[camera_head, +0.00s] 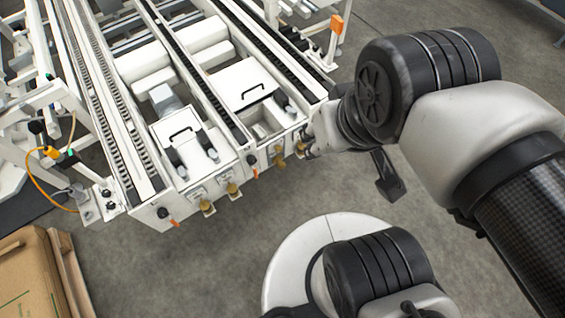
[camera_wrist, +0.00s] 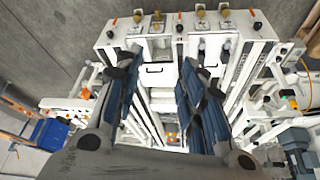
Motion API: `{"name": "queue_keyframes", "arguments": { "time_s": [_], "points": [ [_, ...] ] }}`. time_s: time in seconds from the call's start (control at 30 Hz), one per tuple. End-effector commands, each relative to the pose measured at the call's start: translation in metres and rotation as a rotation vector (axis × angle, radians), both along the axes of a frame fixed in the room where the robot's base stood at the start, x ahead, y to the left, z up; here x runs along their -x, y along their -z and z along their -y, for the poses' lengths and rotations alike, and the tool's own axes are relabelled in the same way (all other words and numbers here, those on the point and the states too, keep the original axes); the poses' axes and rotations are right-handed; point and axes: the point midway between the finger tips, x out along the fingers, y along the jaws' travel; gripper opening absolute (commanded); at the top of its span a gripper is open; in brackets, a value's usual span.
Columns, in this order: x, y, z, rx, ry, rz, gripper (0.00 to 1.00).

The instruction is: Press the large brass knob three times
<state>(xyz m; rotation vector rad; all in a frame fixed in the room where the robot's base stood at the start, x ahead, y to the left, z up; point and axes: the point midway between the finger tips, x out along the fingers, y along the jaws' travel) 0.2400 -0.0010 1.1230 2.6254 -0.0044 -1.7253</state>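Several brass knobs sit along the front end of the white conveyor machine. In the head view, a left pair holds one knob (camera_head: 207,208) and another (camera_head: 233,190); more brass (camera_head: 280,161) shows at right, partly beside my gripper. In the wrist view, a left pair (camera_wrist: 157,17) and a right pair, with one knob (camera_wrist: 201,10) and its neighbour (camera_wrist: 224,9), show at the top edge. I cannot tell surely which is largest. My gripper (camera_wrist: 161,58) is open and empty, its fingers spread apart below the knobs in the picture. Contact with any knob is not visible.
The white conveyor machine (camera_head: 163,212) has black handles, dark knobs and orange-tipped parts on its front. A cardboard box (camera_head: 28,272) stands at the lower left. An orange sensor (camera_head: 337,23) stands on a post behind. Grey floor (camera_head: 225,255) before the machine is clear.

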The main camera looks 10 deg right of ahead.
Motion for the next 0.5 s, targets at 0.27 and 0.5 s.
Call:
{"name": "queue_keyframes", "arguments": {
  "time_s": [0.27, 0.5],
  "points": [
    [0.0000, 0.0000, 0.0000, 0.000, 0.000, 0.000, 0.16],
    [0.0000, 0.0000, 0.0000, 0.000, 0.000, 0.000, 0.00]
  ]
}}
